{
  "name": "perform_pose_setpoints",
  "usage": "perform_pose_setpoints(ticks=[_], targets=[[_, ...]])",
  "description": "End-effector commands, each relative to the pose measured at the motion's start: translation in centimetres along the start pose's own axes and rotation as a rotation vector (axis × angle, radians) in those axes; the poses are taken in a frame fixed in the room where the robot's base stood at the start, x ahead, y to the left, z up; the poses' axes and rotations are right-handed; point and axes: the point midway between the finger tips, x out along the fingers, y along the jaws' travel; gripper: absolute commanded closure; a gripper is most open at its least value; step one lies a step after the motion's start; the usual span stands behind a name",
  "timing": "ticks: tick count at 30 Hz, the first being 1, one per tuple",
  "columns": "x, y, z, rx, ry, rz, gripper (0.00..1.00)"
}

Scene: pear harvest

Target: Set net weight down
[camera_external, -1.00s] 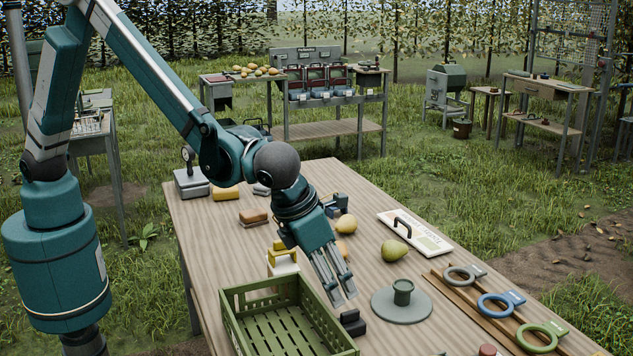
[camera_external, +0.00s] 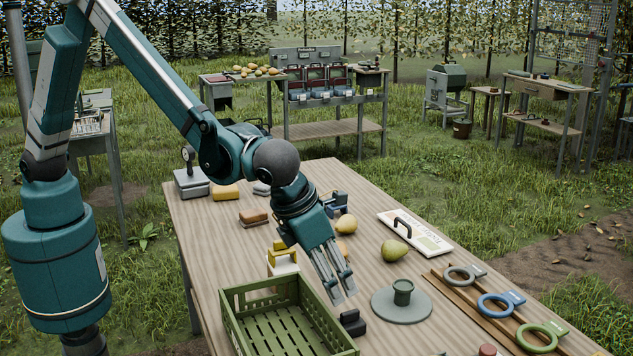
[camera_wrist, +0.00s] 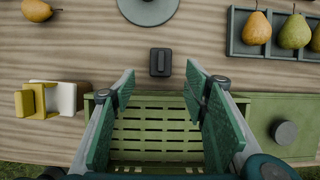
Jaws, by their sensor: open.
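A small black block with a raised handle-like top, which looks like the net weight (camera_external: 352,323), stands upright on the wooden table beside the green crate (camera_external: 231,325). In the wrist view the black block (camera_wrist: 160,62) sits on bare wood just outside the slatted crate (camera_wrist: 155,130). My gripper (camera_external: 343,296) is open with nothing between its fingers. In the wrist view my gripper (camera_wrist: 160,85) spans part of the crate, with the block beyond its fingertips and apart from them.
A grey-green disc (camera_external: 385,309) with a cup on it lies right of the block. A pear (camera_external: 395,251) and a white board with a handle (camera_external: 428,240) lie farther back. Rings (camera_external: 497,306) sit on a wooden rack at right. A yellow-and-white item (camera_external: 284,262) stands behind the crate.

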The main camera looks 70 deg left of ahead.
Motion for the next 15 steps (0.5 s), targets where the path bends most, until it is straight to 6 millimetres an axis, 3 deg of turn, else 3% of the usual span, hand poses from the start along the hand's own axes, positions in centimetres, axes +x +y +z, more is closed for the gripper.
perform_pose_setpoints(ticks=[8,15], targets=[[-1.7,3.4,2.0,-0.12,0.0,-0.004,0.55],[-4.9,9.8,4.9,-0.349,0.002,-0.014,0.55]])
